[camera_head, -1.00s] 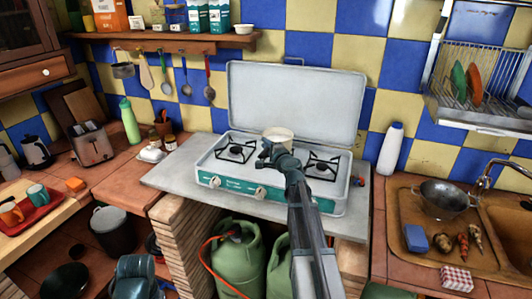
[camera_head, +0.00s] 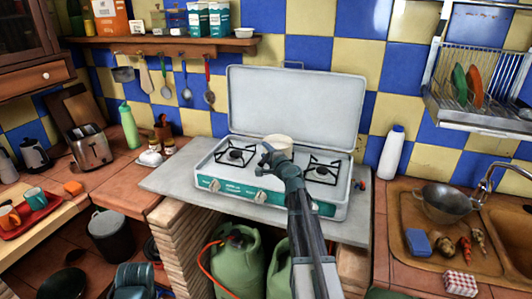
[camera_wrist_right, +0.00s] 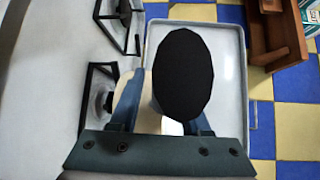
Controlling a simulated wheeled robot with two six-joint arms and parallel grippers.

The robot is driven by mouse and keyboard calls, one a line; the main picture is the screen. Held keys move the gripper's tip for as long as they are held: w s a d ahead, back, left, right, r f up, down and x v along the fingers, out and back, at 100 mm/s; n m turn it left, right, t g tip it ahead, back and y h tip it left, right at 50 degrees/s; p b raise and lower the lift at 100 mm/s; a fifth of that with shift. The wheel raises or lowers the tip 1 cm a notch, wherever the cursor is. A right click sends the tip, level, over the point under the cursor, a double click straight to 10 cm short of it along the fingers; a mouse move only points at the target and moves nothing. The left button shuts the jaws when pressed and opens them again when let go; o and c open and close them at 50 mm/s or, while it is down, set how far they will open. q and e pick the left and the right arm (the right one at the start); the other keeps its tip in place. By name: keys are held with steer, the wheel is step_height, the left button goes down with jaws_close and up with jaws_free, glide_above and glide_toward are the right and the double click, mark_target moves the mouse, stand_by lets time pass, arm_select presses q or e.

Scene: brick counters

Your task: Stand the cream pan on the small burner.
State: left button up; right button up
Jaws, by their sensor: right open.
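The cream pan (camera_head: 278,143) shows in the head view between the two burners of the white and green stove (camera_head: 225,187), partly hidden by my right gripper (camera_head: 266,157). I cannot tell whether it touches the stove top. The left burner (camera_head: 236,155) and right burner (camera_head: 321,169) look bare; I cannot tell which is smaller. In the right wrist view, my right gripper (camera_wrist_right: 160,115) has its fingers apart, with part of the cream pan (camera_wrist_right: 147,112) between and beyond them. A black oval, perhaps the pan's handle end, covers much of that view. My left gripper is out of view.
The stove's raised lid (camera_head: 296,105) stands behind the burners. A grey slab (camera_head: 165,181) supports the stove, with free room at its left. A white bottle (camera_head: 391,153) stands at the right. A shelf with hanging utensils (camera_head: 165,43) is above left.

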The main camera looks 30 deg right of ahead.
steer(key=shift+r, duration=0.15)
steer(key=s+a+r+p, duration=0.1)
steer(key=s, duration=1)
steer(key=shift+s+a+r+p, duration=0.25)
steer(key=shift+s+p, duration=0.15)
